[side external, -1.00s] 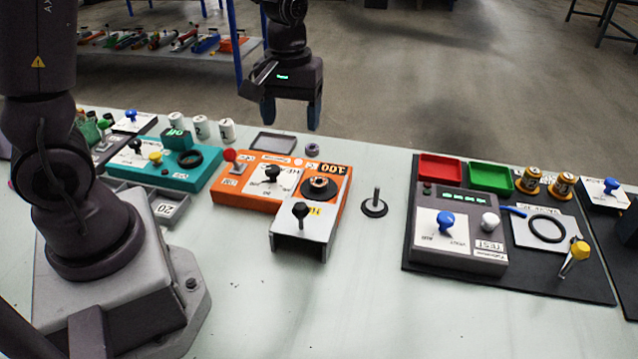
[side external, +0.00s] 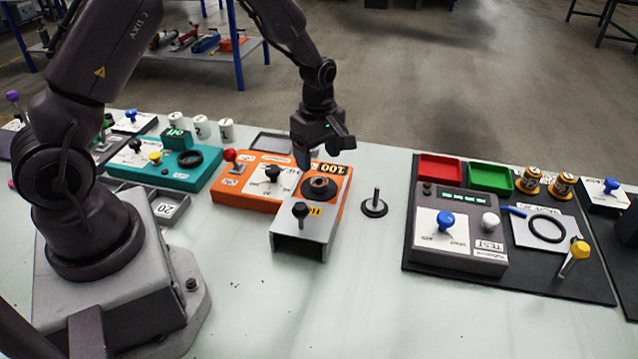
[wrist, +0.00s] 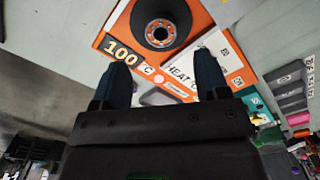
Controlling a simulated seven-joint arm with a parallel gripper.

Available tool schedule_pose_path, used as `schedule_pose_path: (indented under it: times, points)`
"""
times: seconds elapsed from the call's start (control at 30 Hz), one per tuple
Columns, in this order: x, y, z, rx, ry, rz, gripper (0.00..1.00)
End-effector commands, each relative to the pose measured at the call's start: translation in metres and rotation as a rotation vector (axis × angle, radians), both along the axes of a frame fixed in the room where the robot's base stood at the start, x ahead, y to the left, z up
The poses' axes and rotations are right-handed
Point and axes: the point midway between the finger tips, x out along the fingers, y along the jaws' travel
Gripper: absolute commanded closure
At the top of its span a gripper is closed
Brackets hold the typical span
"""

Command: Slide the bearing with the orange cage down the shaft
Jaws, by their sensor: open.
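The bearing with the orange cage (side external: 319,183) sits on the round black plate of the orange heater unit (side external: 228,196). In the wrist view the bearing (wrist: 160,32) is near the top, a ring with several orange spots. The shaft (side external: 376,194) stands upright on a round black base, on the table right of the heater, with nothing on it. In the wrist view my gripper's two fingers (wrist: 163,70) are apart and short of the bearing.
A grey bridge with a black knob (side external: 300,210) stands in front of the heater. A teal unit (side external: 180,165) is to the left. A dark board with a test box (side external: 462,230) and red (side external: 440,168) and green (side external: 490,176) trays is to the right. Table around the shaft is clear.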

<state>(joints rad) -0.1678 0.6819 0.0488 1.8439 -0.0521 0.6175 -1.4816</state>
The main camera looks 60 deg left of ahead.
Motion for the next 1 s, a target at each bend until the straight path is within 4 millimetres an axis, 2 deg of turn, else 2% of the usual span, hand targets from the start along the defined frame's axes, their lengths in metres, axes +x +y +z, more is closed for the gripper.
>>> schedule_pose_path:
  times: [0.17,0.37,0.5,0.77,0.87,1.0]
  points:
    - [0.000,-0.002,-0.012,-0.001,0.000,-0.001,0.32]
    - [-0.001,-0.011,-0.041,-0.001,0.003,-0.003,0.32]
    - [-0.001,-0.010,-0.056,-0.001,0.001,-0.001,0.32]
    - [0.000,-0.010,-0.059,0.000,-0.002,-0.002,0.32]
    - [0.000,-0.010,-0.059,-0.001,-0.002,-0.002,0.50]
    - [0.000,-0.010,-0.059,-0.001,-0.001,-0.002,0.82]
